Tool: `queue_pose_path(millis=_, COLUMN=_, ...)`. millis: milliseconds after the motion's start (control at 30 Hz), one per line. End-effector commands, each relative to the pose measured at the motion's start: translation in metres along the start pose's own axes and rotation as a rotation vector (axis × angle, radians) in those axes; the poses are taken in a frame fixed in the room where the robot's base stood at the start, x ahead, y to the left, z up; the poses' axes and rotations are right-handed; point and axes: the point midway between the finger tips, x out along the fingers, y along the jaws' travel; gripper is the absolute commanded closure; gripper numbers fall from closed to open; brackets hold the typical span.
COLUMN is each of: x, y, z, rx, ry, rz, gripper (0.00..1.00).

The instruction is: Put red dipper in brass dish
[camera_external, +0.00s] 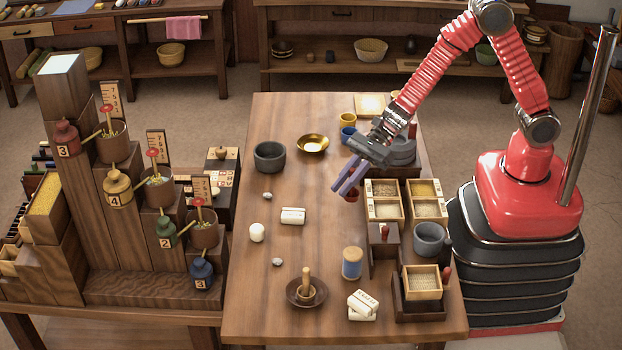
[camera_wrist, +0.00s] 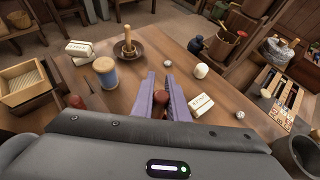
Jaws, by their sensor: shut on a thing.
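My gripper (camera_external: 347,188) is over the middle right of the wooden table, its purple fingers pointing down and left. It is shut on the red dipper (camera_external: 352,196), a small dark red piece that shows just below the fingertips. In the wrist view the dipper (camera_wrist: 160,97) sits between the two purple fingers (camera_wrist: 164,98); much of it is hidden by them. The brass dish (camera_external: 313,144) is a shallow round golden bowl on the table, up and left of my gripper and apart from it. It is not seen in the wrist view.
Divided grain boxes (camera_external: 385,208) line the table's right side. White labelled blocks (camera_external: 292,216), a candle-like pot (camera_external: 352,262) and a dark saucer (camera_external: 307,293) lie nearer. The table's centre is mostly clear.

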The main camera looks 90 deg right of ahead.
Motion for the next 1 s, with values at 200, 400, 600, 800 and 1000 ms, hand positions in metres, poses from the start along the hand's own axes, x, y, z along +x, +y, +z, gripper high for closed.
queue_pose_path(millis=200, x=-0.001, y=-0.002, z=-0.001, rx=0.002, ry=0.0, rz=-0.004, gripper=1.0)
queue_pose_path(millis=400, x=-0.012, y=-0.026, z=-0.014, rx=0.027, ry=0.0, rz=-0.045, gripper=1.0)
queue_pose_path(millis=600, x=-0.033, y=-0.083, z=-0.035, rx=0.067, ry=-0.001, rz=-0.124, gripper=1.0)
queue_pose_path(millis=800, x=-0.059, y=-0.149, z=-0.054, rx=0.104, ry=0.0, rz=-0.19, gripper=1.0)
queue_pose_path(millis=1000, x=-0.091, y=-0.215, z=-0.072, rx=0.136, ry=0.0, rz=-0.251, gripper=1.0)
